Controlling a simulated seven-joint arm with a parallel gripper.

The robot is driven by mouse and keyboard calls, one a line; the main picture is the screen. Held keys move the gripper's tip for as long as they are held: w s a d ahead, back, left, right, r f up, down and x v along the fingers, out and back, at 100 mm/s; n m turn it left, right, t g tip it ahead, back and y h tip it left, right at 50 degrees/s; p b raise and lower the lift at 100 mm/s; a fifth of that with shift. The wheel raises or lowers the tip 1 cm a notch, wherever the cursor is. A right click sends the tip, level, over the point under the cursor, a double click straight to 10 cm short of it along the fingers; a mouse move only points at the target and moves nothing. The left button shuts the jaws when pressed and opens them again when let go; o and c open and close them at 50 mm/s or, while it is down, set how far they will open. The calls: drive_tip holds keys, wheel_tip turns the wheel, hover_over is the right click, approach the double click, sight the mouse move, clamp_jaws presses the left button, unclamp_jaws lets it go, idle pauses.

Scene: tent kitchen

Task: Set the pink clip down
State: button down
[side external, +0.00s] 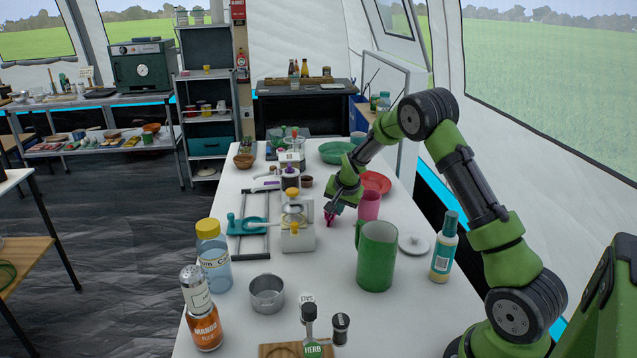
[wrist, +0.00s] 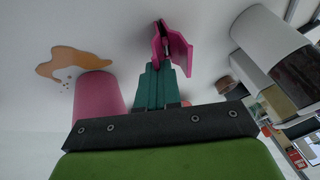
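The pink clip (side external: 329,219) is at the tips of my gripper (side external: 334,208), low over the white table, between the white dispenser and the pink cup. In the wrist view the clip (wrist: 176,50) stands out beyond the teal fingers (wrist: 161,82), which are close together with its near end between them. My gripper is shut on it. I cannot tell whether the clip touches the tabletop.
The pink cup (side external: 369,206) stands close right of my gripper; the white dispenser (side external: 297,230) stands left. A green mug (side external: 376,256) is nearer the camera. A brown spill (wrist: 75,65) shows on the table. A red plate (side external: 375,182) lies behind.

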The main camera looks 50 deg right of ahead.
drive_tip(key=shift+s+a+f, duration=0.1)
drive_tip(key=shift+f, duration=0.4)
drive_tip(key=c, duration=1.3)
unclamp_jaws()
drive_tip(key=shift+a+f, duration=0.1)
drive_tip(key=shift+r, duration=0.2)
drive_tip(key=v, duration=1.3)
drive_tip(key=s+a+r+n+t+y, duration=0.1)
drive_tip(key=s+a+r+n, duration=0.15)
drive_tip(key=a+r, duration=0.3)
drive_tip(key=s+a+r+n+t+y, duration=0.1)
drive_tip(key=s+a+r, duration=0.3)
drive_tip(key=a, duration=0.3)
drive_tip(key=s+a+n+y, duration=0.1)
drive_tip(key=s+a+n, duration=0.1)
drive_tip(key=s+a, duration=0.2)
drive_tip(key=s+a+r+n+y, duration=0.1)
drive_tip(key=s+a+n, duration=0.1)
drive_tip(key=s+a, duration=0.2)
drive_tip(key=s+a+n+y, duration=0.1)
drive_tip(key=s+a+n, duration=0.1)
drive_tip(key=s+a, duration=0.3)
drive_tip(key=shift+s+r+n+t, duration=0.15)
drive_tip(key=shift+s+n+t, duration=0.25)
drive_tip(key=shift+s, duration=0.65)
